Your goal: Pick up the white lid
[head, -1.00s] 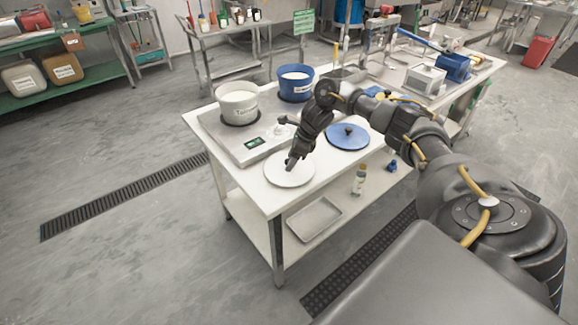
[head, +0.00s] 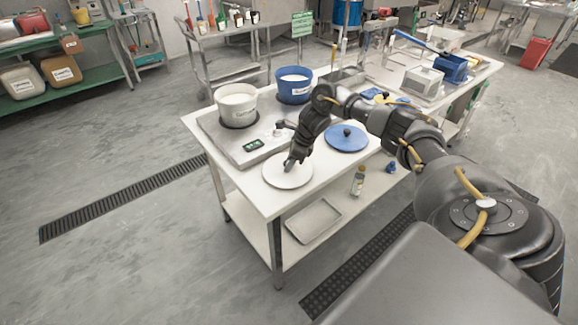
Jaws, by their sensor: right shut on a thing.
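The white lid (head: 283,177) is a flat round disc at the front left corner of the white table (head: 262,203). It appears to lie flat on or just above the tabletop; I cannot tell which. My right gripper (head: 289,164) points down at the lid's middle and is shut on its knob, which the fingers hide. My left gripper is not in the head view.
A white tub (head: 237,101) and a blue tub (head: 294,84) stand on burner plates behind the lid. A blue lid (head: 346,137) with a dark knob lies to the right. A bottle (head: 357,182) and a metal tray (head: 313,221) are on the lower shelf.

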